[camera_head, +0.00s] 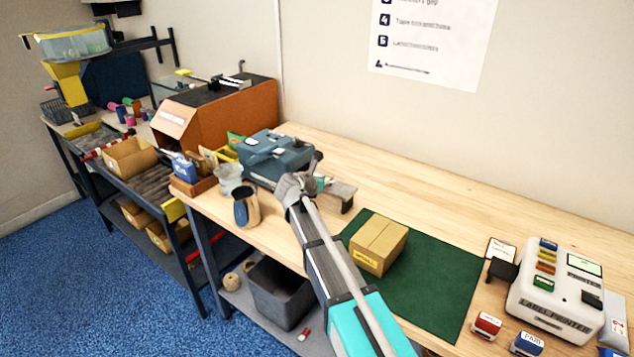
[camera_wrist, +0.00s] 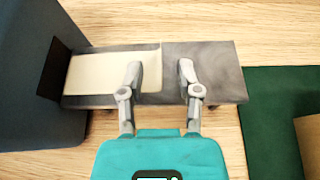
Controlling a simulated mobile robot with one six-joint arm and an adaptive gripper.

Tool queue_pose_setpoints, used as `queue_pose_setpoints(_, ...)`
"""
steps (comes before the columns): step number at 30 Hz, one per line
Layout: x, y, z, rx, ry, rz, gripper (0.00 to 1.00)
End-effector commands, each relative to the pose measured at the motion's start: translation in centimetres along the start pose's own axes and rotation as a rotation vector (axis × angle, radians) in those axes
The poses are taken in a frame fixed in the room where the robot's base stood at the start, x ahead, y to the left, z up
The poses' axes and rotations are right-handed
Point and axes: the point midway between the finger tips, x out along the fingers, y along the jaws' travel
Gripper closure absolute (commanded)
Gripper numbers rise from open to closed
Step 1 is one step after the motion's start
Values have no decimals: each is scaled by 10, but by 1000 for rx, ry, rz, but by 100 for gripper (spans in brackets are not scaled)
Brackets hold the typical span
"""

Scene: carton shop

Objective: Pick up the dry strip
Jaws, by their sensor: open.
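The dry strip (camera_wrist: 95,73) is a flat cream piece lying on a grey metal plate (camera_wrist: 215,62) in the wrist view. The plate runs out from a dark blue machine (camera_wrist: 30,70), which also shows in the head view (camera_head: 272,150). My gripper (camera_wrist: 160,68) is open over the plate, pointing at the wall side. Its left finger overlaps the strip's right part, and its right finger is over bare plate past the strip's right end. I cannot tell how high the fingers are. In the head view my arm hides the strip, and the plate's end (camera_head: 342,193) shows beside it.
A closed carton (camera_head: 378,243) stands on a green mat (camera_head: 440,285) to the right. A label printer (camera_head: 555,285) and stamps (camera_head: 487,324) are farther right. A jug (camera_head: 245,207) and an orange-brown machine (camera_head: 215,115) are to the left. The bench's back strip is clear.

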Motion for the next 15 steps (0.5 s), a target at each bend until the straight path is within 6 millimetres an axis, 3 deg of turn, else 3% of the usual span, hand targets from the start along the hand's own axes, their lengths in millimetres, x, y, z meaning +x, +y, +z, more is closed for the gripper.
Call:
queue_pose_setpoints(4, 9, 0, 0, 0, 0, -1, 56)
queue_pose_setpoints(15, 9, 0, 0, 0, 0, 0, 56)
